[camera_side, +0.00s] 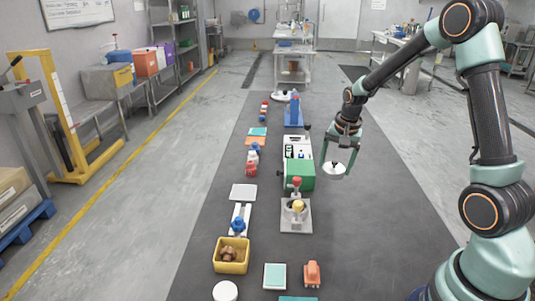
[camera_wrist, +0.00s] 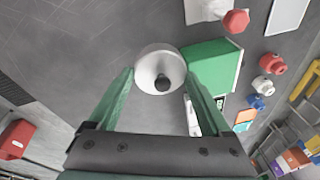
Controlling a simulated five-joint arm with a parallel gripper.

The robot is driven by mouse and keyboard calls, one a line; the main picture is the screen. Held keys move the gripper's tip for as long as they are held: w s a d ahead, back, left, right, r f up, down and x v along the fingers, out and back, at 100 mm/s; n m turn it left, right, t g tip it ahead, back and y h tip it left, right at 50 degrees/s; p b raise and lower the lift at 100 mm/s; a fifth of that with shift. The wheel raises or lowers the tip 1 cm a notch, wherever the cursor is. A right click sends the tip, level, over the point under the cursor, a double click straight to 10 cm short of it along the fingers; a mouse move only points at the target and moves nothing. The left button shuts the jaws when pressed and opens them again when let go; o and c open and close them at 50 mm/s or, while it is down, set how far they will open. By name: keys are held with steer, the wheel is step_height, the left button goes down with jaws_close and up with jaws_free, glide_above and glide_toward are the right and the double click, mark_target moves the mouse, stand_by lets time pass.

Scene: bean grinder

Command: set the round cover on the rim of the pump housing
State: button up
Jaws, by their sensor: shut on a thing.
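The round white cover (camera_wrist: 150,57) has a dark knob and sits between the two fingers of my gripper (camera_wrist: 158,78). In the side view the cover (camera_side: 335,170) hangs in the air under my gripper (camera_side: 337,168), above the dark mat and right of the green box. My gripper is shut on the cover, with a finger at either side of it. I cannot tell for sure which thing is the pump housing. A grey square block (camera_side: 296,224) with a yellow-topped part and a red knob stands near the green box, left of and nearer the camera than my gripper.
A green box (camera_side: 300,176) stands close left of the cover. A yellow bin (camera_side: 231,268), blue tower (camera_side: 294,110), white plate (camera_side: 243,191) and several small parts line the dark mat (camera_side: 385,240). The mat's right side is clear.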

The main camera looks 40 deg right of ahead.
steer(key=x, duration=0.2)
steer(key=s+x, duration=0.1)
steer(key=x, duration=0.5)
steer(key=shift+s+a+f, duration=0.25)
steer(key=shift+a, duration=0.1)
steer(key=shift+f, duration=0.1)
steer(key=o, duration=1.2)
steer(key=shift+c, duration=0.2)
